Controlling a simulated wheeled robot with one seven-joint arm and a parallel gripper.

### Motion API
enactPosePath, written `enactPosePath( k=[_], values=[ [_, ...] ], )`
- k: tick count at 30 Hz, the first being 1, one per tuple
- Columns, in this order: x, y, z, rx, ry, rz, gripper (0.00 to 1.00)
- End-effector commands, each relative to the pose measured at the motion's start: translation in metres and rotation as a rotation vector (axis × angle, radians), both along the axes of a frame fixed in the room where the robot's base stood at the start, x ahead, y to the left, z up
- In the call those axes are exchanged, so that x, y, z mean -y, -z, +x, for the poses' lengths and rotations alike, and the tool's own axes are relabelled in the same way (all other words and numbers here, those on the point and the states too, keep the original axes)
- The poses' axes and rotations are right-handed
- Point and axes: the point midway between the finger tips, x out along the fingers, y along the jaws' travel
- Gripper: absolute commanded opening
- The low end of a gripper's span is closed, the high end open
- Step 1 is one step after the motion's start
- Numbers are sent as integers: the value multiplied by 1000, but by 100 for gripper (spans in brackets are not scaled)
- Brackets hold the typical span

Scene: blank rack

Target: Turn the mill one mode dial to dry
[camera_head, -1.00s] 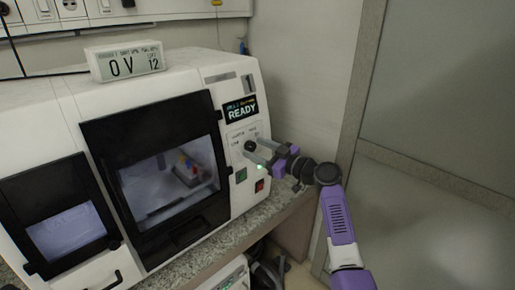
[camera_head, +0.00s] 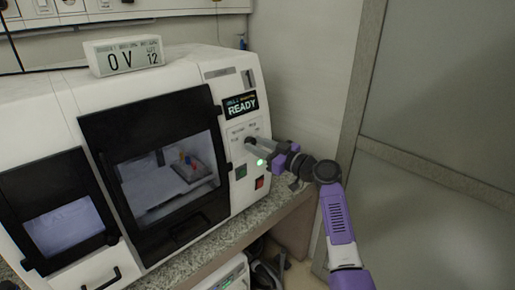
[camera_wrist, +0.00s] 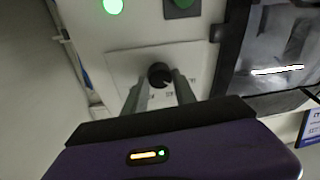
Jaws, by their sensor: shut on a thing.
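The mill (camera_head: 60,115) is a white machine with a dark-framed window and a display reading READY. Its mode dial is a black round knob (camera_wrist: 160,74) on a pale plate, seen in the wrist view between my fingertips. My gripper (camera_wrist: 160,88) is shut on the dial, one finger on each side. In the head view my gripper (camera_head: 255,146) reaches the panel from the right, below the display (camera_head: 240,106), and mostly covers the dial. The labels around the dial are too small to read, so its setting cannot be told.
A green button (camera_head: 241,172) and a red switch (camera_head: 259,183) sit just below the dial. A lit green light (camera_wrist: 113,6) is near it. A small display box (camera_head: 125,57) stands on the mill. A grey wall is close on the right.

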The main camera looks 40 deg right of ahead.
Motion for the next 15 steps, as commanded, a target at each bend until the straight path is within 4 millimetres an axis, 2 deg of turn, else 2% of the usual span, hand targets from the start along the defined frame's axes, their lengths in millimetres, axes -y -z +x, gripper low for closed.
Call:
enactPosePath(
  k=[15],
  values=[
    [-3, 2, 0, -16, 67, 459, 0]
  ],
)
